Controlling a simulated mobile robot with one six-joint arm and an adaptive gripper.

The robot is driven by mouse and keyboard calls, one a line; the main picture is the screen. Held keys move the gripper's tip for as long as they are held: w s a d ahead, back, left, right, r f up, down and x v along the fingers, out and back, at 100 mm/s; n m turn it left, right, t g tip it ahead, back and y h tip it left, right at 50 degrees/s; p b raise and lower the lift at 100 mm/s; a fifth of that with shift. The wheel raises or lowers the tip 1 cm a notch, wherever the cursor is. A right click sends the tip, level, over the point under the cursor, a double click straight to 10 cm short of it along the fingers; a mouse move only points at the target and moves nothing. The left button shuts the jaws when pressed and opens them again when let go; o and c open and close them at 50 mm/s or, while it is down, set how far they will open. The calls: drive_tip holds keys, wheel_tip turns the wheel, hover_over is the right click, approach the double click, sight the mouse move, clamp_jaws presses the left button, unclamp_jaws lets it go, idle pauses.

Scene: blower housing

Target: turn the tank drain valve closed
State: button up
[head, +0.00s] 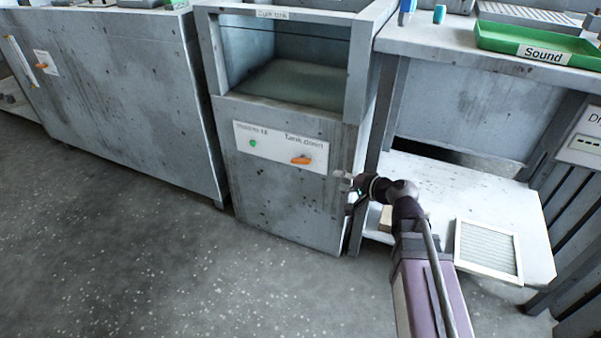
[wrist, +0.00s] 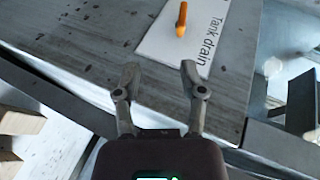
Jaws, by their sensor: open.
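The tank drain valve is an orange handle (head: 301,160) on a white label panel (head: 270,148) on the front of the grey tank cabinet (head: 270,200). In the head view the handle lies roughly level, under the words "Tank drain". In the wrist view the orange handle (wrist: 181,19) is near the top edge, ahead of the fingers, on the white panel (wrist: 200,45). My gripper (wrist: 160,82) is open and empty, with a gap between its fingers and the handle. In the head view my gripper (head: 345,190) is at the cabinet's right edge, right of and below the handle.
A green indicator (head: 253,143) is left of the handle on the panel. The open tank (head: 290,85) is above. The floor in front is clear.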

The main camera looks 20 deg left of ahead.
sight(306, 164)
drive_tip(key=a, duration=0.1)
drive_tip(key=a+m+y, duration=0.1)
drive_tip(key=t+b, duration=0.1)
drive_tip(key=shift+w+a+r+m, duration=0.3)
drive_tip(key=shift+w+a+r, duration=0.05)
drive_tip(key=shift+w+a, duration=0.05)
drive_tip(key=b+x, duration=0.1)
drive_tip(key=x, duration=0.6)
drive_tip(key=b+x, duration=0.2)
drive_tip(key=x, duration=0.4)
drive_tip(key=shift+w+a+r, duration=0.1)
drive_tip(key=shift+w+a, duration=0.05)
drive_tip(key=shift+a, duration=0.25)
drive_tip(key=shift+y, duration=0.3)
clamp_jaws()
